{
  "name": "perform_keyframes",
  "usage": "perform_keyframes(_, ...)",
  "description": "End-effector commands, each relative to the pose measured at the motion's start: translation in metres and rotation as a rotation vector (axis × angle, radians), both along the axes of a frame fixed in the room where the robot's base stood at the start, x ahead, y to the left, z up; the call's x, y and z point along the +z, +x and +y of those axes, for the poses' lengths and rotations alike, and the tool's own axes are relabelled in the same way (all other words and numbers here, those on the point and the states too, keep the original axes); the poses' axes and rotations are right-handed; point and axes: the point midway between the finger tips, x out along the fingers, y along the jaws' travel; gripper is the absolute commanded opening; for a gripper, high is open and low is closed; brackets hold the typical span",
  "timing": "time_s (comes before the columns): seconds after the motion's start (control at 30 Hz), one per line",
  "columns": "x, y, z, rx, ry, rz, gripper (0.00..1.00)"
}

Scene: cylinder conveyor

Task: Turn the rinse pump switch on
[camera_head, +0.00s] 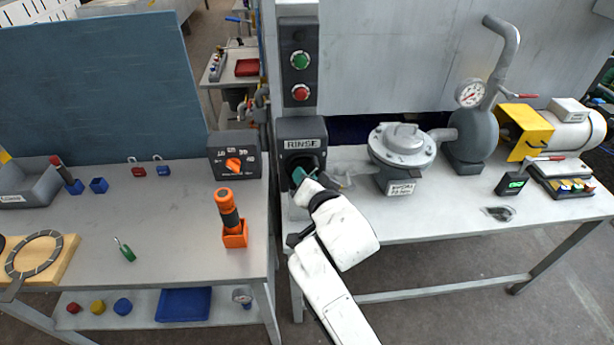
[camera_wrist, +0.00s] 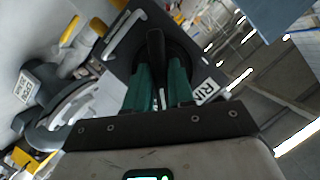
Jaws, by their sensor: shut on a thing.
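The rinse pump switch is a dark box (camera_head: 302,130) labelled RINSE, mounted on the grey post between the two benches in the head view. In the wrist view its black handle (camera_wrist: 156,45) stands between my green fingertips, with the dark round dial behind it. My gripper (camera_head: 303,176) is at the front of the box, below the label. In the wrist view my gripper (camera_wrist: 160,80) is shut on the handle. The fingers and arm hide much of the switch face in the head view, so I cannot read its position.
Above the switch are a green button (camera_head: 300,60) and a red button (camera_head: 301,93). A grey valve body (camera_head: 401,146) stands close to the right. A box with an orange knob (camera_head: 234,154) and an orange-handled tool (camera_head: 229,212) stand on the left bench.

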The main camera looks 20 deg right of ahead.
Motion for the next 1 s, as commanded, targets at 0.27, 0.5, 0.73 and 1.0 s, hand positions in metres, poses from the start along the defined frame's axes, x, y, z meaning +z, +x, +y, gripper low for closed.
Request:
perform_keyframes(0.27, 0.0004, 0.0008, 0.0034, 0.003, -0.246, 0.08, 0.0)
perform_keyframes(0.5, 0.0003, 0.0011, 0.0045, 0.004, -0.43, 0.14, 0.0)
perform_keyframes(0.73, 0.0004, 0.0013, 0.005, 0.004, -0.553, 0.18, 0.0)
perform_keyframes(1.0, 0.0001, 0.0012, 0.0056, 0.004, -0.622, 0.202, 0.0)
